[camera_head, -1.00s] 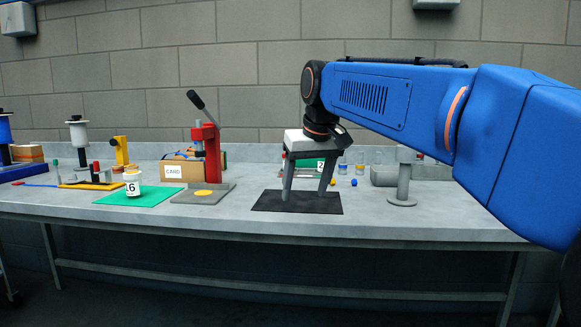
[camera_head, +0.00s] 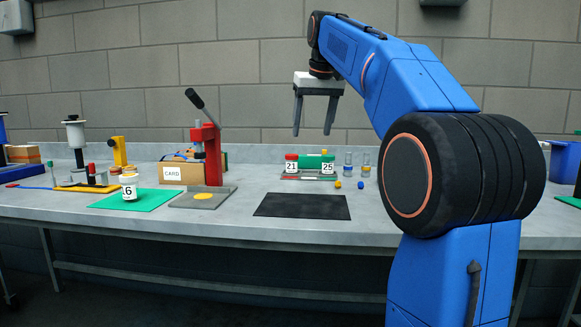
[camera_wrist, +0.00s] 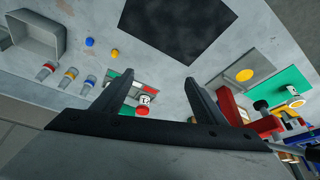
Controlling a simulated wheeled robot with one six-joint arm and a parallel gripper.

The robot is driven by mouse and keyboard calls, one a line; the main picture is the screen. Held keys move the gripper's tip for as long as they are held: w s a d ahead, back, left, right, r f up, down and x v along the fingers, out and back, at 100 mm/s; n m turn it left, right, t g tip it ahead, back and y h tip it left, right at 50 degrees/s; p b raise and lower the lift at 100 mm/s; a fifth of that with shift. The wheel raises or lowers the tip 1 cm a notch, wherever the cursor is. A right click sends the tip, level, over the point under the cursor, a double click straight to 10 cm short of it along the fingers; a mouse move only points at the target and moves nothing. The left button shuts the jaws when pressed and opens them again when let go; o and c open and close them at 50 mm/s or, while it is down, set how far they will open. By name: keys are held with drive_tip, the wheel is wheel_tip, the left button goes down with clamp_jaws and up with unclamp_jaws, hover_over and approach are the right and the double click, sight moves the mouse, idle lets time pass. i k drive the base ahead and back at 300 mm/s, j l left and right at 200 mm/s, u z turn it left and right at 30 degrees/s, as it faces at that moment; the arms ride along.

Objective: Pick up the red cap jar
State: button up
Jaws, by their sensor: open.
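The red cap jar (camera_head: 291,167) has a white label reading 21 and stands upright at the back of the bench, left of a jar labelled 25 (camera_head: 328,168) with a green cap. My gripper (camera_head: 312,118) is open and empty, fingers pointing down, in the air clearly above these two jars. In the wrist view the red cap jar (camera_wrist: 143,109) appears between the two fingers of my gripper (camera_wrist: 160,77), beyond them and nearer the left finger. The green-capped jar is partly hidden there by the left finger.
A black mat (camera_head: 302,206) lies bare in front of the jars. A red lever press (camera_head: 211,150) and a CARD box (camera_head: 173,173) stand to the left. A white jar (camera_head: 129,188) sits on a green mat.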

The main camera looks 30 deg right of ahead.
sight(292, 166)
drive_tip(key=i+l, duration=0.2)
drive_tip(key=i, duration=0.2)
drive_tip(key=i+l, duration=0.15)
drive_tip(key=i, duration=0.25)
